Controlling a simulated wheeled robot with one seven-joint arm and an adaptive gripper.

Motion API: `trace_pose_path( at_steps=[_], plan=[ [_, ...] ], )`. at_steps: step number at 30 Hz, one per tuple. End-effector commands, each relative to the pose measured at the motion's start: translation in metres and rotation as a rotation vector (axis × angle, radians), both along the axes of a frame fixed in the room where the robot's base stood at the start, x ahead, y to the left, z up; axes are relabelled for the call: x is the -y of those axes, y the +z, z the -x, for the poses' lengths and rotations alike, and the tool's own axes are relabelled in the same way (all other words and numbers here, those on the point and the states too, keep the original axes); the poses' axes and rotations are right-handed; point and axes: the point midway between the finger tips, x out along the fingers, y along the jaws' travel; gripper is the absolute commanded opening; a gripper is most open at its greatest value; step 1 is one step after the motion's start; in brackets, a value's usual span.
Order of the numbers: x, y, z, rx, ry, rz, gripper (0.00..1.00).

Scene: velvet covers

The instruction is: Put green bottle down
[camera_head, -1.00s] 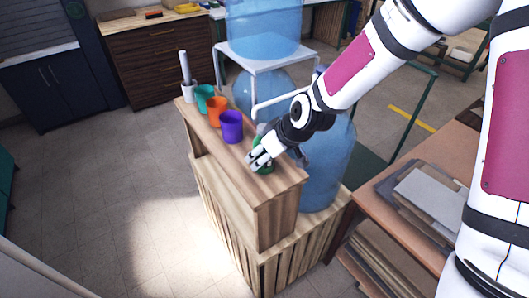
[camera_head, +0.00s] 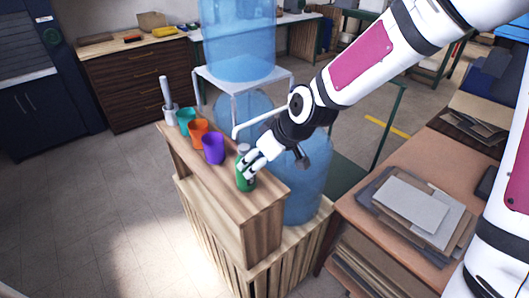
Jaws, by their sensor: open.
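The green bottle (camera_head: 246,182) stands upright on the wooden counter top (camera_head: 262,200), near its front end. Its cap shows grey just above my gripper (camera_head: 250,168). My gripper is open, with its white fingers at the upper part of the bottle, and they hide some of it. I cannot tell whether a finger touches the bottle.
A purple cup (camera_head: 213,148), an orange cup (camera_head: 198,132) and a teal cup (camera_head: 186,121) stand in a row behind the bottle. A grey holder (camera_head: 169,112) is at the far end. Large blue water jugs (camera_head: 303,185) stand close on the right.

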Motion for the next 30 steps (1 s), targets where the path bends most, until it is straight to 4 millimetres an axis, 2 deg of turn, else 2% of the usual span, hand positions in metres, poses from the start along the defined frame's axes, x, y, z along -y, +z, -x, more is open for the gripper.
trace_pose_path(
  at_steps=[1,6,16,19,23,30],
  plan=[
    [0.004,0.008,0.004,0.0,-0.003,0.0,0.67],
    [0.01,0.022,0.011,0.0,-0.001,0.0,0.67],
    [0.013,0.027,0.013,-0.001,-0.001,0.006,0.67],
    [0.019,0.029,0.018,-0.012,-0.013,0.04,0.67],
    [0.04,0.039,0.036,-0.039,-0.067,0.134,0.67],
    [0.09,0.089,0.083,-0.065,-0.268,0.282,0.67]
  ],
)
